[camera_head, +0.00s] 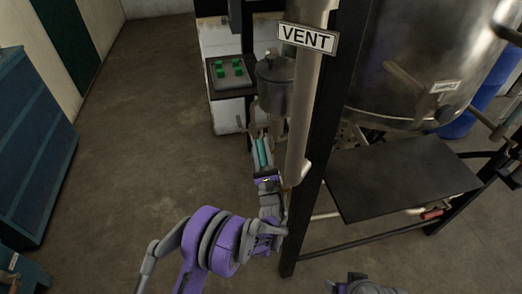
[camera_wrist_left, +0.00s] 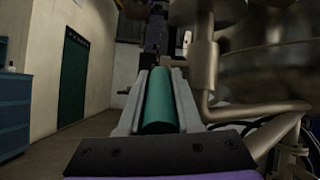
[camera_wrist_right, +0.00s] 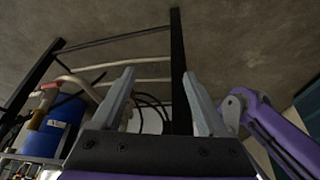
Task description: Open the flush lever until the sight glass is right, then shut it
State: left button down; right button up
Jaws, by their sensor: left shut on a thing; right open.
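My left gripper (camera_head: 263,150) is shut on a teal-green cylindrical grip, which looks like the flush lever's handle (camera_head: 262,154), beside the steel vertical pipe. The left wrist view shows the green handle (camera_wrist_left: 159,103) lying lengthwise between the two fingers. What the handle joins is hidden beyond the fingers. My right gripper (camera_wrist_right: 161,100) is open and empty in the right wrist view; only part of that arm shows at the bottom of the head view. I cannot make out a sight glass or its level in any view.
A VENT sign (camera_head: 307,38) hangs on the pipe by a black post. A lidded metal pot (camera_head: 275,88) stands behind the handle. A large steel tank (camera_head: 420,60) and a dark shelf (camera_head: 400,178) are at right. A blue cabinet (camera_head: 35,140) stands left; floor between is clear.

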jog(key=shift+f, duration=0.5)
